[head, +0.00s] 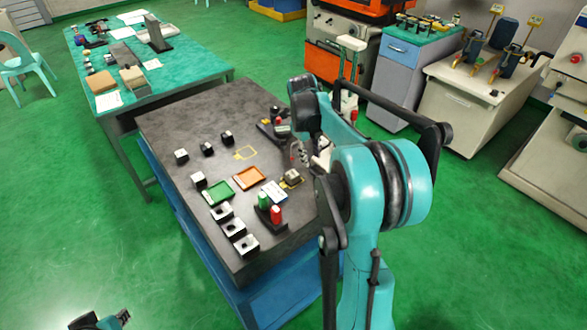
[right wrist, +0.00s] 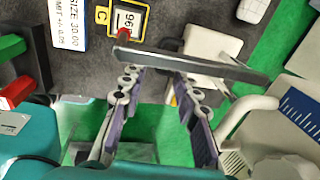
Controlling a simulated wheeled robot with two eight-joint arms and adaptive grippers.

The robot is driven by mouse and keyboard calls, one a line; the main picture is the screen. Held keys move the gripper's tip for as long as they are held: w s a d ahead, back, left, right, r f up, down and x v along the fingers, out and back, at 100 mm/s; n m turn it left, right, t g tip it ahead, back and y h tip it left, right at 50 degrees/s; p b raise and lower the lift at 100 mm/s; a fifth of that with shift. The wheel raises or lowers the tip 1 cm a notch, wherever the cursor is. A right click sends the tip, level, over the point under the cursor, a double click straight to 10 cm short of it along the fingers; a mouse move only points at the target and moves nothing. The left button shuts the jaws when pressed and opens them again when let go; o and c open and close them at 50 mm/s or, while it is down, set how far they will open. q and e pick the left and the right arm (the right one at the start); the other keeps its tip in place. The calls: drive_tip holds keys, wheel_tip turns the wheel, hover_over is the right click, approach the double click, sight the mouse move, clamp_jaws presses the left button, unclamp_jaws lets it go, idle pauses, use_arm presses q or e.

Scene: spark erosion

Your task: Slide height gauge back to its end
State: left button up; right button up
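A long grey metal bar (right wrist: 205,65) with a red part (right wrist: 123,37) near its left end crosses the right wrist view; it looks like part of the height gauge. A pale block (right wrist: 215,44) lies under and behind it. My right gripper (right wrist: 157,80) is open, its two fingers apart on the near side of the bar, with nothing visibly held between them. Whether the fingers touch the bar I cannot tell. In the head view my right arm hides most of the gauge area at the table's right edge.
The dark table (head: 185,120) holds several metal blocks, a green tray (head: 219,193), an orange tray (head: 249,178), a size card (right wrist: 67,22), and red (head: 276,214) and green (head: 263,200) pieces. A block (right wrist: 129,17) sits in another marked square.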

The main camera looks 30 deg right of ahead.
sight(314, 173)
drive_tip(key=f, duration=0.2)
drive_tip(key=d+f+b, duration=0.1)
drive_tip(key=f, duration=0.2)
drive_tip(key=f+b, duration=0.1)
drive_tip(key=f, duration=0.1)
drive_tip(key=shift+d+f, duration=0.25)
drive_tip(key=shift+f, duration=0.05)
clamp_jaws()
